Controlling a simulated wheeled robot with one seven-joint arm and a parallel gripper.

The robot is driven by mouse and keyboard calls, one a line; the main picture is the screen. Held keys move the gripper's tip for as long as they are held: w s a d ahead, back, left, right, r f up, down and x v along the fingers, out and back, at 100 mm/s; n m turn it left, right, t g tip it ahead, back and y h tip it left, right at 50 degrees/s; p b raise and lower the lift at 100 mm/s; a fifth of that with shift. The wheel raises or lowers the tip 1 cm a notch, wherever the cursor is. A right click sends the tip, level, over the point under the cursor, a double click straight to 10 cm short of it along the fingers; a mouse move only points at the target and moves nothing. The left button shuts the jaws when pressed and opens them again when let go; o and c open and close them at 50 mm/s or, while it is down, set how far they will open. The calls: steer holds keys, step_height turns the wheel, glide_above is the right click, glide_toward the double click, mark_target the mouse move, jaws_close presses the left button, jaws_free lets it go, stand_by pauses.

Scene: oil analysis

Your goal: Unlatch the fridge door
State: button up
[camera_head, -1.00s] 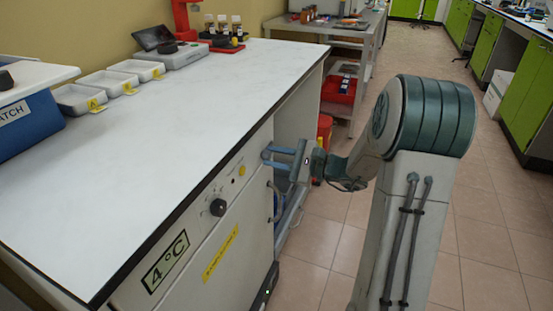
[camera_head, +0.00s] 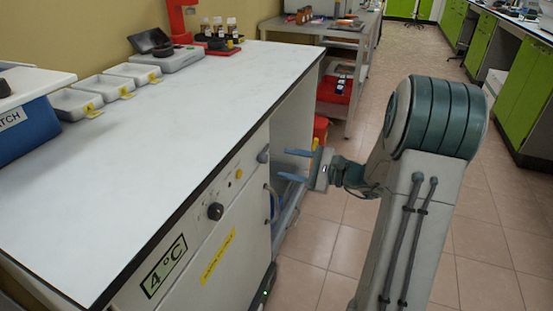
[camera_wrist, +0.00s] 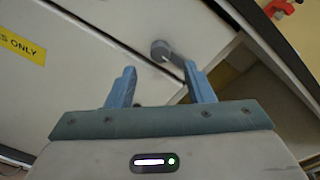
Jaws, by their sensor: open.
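In the wrist view the latch (camera_wrist: 161,49) shows a round pivot with a short lever slanting down to the right, partly behind the right finger. A curved handle (camera_head: 271,201) sits lower on the door edge. My gripper (camera_head: 285,164) is open and empty, just right of the latch. In the wrist view my gripper (camera_wrist: 159,76) has the latch pivot showing beyond the gap between its fingertips.
The white counter top (camera_head: 170,135) overhangs the door. A black knob (camera_head: 215,211) is on the front panel. An open bay lies right of the door, with a red container (camera_head: 321,130) beyond. The tiled floor (camera_head: 320,235) before the door is clear.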

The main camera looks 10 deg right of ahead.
steer(key=p+v, duration=0.1)
steer(key=v, duration=0.7)
steer(key=shift+s+d, duration=0.1)
steer(key=shift+s, duration=0.05)
steer(key=s+a+r+n+g+h+p, duration=0.5)
steer(key=s+a+r+n+g+p, duration=0.45)
steer(key=s+a+r+p, duration=0.3)
steer(key=s+r+n+t+h+p, duration=0.1)
steer(key=s+r+n+h+p, duration=0.2)
steer(key=r+p, duration=0.3)
steer(key=s+d+r+n+t+h+p, duration=0.1)
steer(key=s+r+n+h+p, duration=0.2)
steer(key=r+h+p, duration=0.3)
steer(key=shift+s+r+n+p, duration=0.25)
steer(key=shift+r+n+p, duration=0.15)
steer(key=shift+r+n, duration=0.45)
